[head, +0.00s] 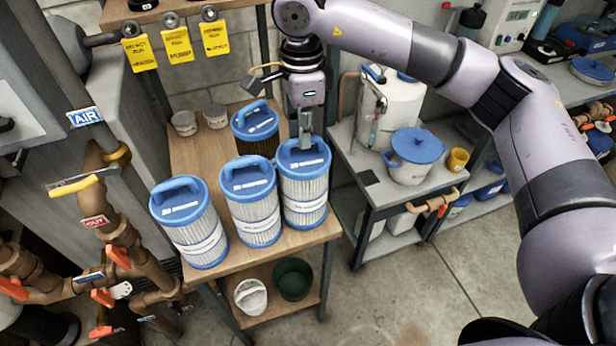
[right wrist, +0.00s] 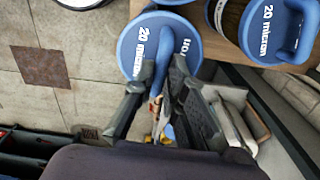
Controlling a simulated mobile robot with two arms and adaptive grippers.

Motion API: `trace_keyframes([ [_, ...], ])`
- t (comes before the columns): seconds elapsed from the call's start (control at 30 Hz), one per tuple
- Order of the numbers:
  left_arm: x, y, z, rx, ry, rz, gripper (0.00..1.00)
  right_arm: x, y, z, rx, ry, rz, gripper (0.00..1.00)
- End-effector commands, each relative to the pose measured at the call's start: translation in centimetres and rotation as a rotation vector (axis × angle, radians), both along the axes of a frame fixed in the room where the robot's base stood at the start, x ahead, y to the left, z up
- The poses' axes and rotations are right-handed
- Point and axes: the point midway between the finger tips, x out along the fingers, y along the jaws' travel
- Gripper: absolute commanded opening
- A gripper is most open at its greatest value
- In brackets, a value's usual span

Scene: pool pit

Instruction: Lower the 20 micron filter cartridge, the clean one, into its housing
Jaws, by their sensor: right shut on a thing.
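My right gripper (head: 305,138) comes down from above and is shut on the blue top handle of the right front cartridge (head: 304,190). This cartridge has clean white pleats and stands upright on the wooden bench. In the right wrist view the fingers (right wrist: 163,95) straddle the handle on its blue cap (right wrist: 135,45); its lettering is only partly readable. Two more white cartridges stand to its left, a middle one (head: 252,212) and a left one (head: 192,232). Behind is a cartridge with dark pleats (head: 256,143); a cap reading "20 micron" (right wrist: 267,28) shows in the wrist view. I cannot identify the housing. My left gripper is out of view.
The wooden bench (head: 190,150) is crowded in front. Yellow tags (head: 176,45) hang behind. Pipes with orange valve handles (head: 118,256) stand at left. A side table at right holds a white pot with a blue lid (head: 417,145). Concrete floor (head: 420,290) is open at front right.

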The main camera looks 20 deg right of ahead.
Motion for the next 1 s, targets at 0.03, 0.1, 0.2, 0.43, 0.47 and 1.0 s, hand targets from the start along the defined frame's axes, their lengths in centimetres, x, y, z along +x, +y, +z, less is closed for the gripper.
trace_keyframes([
  [0.03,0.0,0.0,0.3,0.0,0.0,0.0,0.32,0.0,0.0,0.6,0.001,-0.002,0.0,0.0],
  [0.1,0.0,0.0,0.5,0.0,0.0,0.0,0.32,0.0,0.0,1.0,0.001,-0.002,0.0,0.0],
  [0.2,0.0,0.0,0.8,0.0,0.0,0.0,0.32,0.0,0.0,1.6,0.001,-0.002,0.0,0.0],
  [0.43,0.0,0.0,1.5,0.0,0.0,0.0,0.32,0.0,0.0,3.0,0.001,-0.002,0.0,0.0],
  [0.47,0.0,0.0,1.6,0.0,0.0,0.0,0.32,0.0,0.0,3.2,0.001,-0.002,0.0,0.0],
  [1.0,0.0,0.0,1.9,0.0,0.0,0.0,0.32,0.0,0.0,3.8,0.001,-0.001,0.0,0.0],
])
